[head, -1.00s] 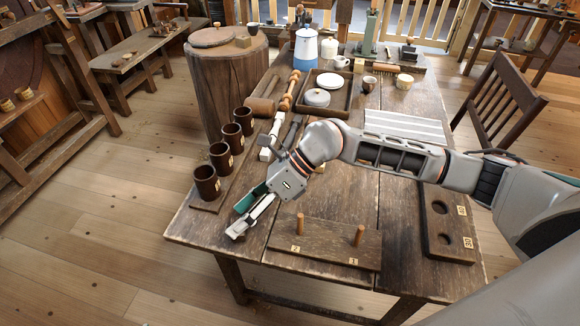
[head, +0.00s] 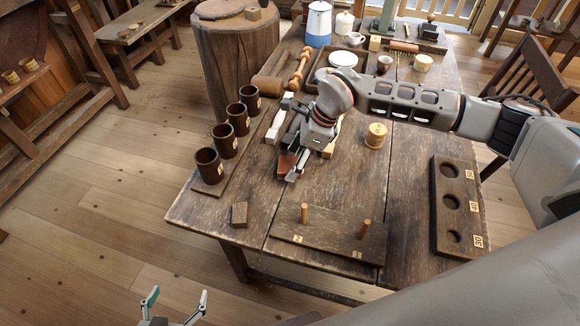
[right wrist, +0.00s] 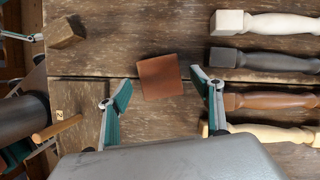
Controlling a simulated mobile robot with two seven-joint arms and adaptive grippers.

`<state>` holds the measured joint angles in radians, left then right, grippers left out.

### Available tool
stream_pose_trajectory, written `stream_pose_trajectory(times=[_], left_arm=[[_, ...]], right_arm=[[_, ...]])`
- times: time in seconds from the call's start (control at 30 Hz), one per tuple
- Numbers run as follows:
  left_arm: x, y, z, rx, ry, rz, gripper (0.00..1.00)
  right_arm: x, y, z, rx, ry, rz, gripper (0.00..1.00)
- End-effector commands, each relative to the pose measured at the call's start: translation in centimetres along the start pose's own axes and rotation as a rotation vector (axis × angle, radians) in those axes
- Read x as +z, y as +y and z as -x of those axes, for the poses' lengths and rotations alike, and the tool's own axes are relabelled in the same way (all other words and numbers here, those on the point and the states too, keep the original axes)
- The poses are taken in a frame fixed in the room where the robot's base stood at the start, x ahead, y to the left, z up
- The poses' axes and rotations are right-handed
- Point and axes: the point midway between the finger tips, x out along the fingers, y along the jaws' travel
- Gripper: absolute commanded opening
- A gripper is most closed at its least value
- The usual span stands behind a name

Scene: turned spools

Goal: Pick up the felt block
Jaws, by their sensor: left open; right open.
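A reddish-brown square block (right wrist: 158,78), which looks like the felt block, lies on the table. In the head view this block (head: 285,164) is partly hidden by my right gripper (head: 296,168). In the right wrist view the open right gripper (right wrist: 160,88) has its teal-padded fingers apart, one on each side of the block, not visibly touching it; the height above the table is hard to tell. A brown, wood-like block (head: 239,214) stands apart near the front left table edge. My left gripper (head: 177,294) is open and empty, in front of the table.
Turned legs (right wrist: 270,100) lie close beside the block. Numbered dark cups (head: 208,164) stand along the left edge. A pegboard (head: 330,236) with two upright pegs is in front, a holed rack (head: 455,212) at right. A spool (head: 376,136) stands mid-table.

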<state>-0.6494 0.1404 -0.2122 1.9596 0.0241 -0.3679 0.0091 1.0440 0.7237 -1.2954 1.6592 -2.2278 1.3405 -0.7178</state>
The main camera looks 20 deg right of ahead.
Motion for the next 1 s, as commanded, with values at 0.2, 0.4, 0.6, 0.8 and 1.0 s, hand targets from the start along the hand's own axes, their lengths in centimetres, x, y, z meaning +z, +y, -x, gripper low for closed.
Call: stream_pose_trajectory(times=[0.2, 0.4, 0.6, 0.8, 1.0], left_arm=[[0.02, -0.01, -0.01, 0.0, 0.0, 0.0, 0.79], [-0.07, -0.01, 0.0, 0.0, 0.002, 0.0, 0.79], [-0.18, -0.03, 0.01, 0.0, 0.004, 0.0, 0.79], [-0.22, -0.02, 0.01, -0.001, 0.004, 0.0, 0.79], [-0.26, -0.02, 0.02, 0.0, 0.005, 0.0, 0.79]], right_arm=[[-0.01, 0.03, -1.25, 0.001, 0.0, 0.0, 0.65], [-0.01, 0.03, -1.21, 0.001, 0.0, 0.0, 0.55], [0.0, 0.03, -1.19, 0.001, 0.0, 0.0, 0.23], [0.02, 0.02, -1.16, 0.0, -0.001, 0.0, 0.23], [0.33, -0.06, -0.47, -0.001, -0.002, 0.0, 0.23]])
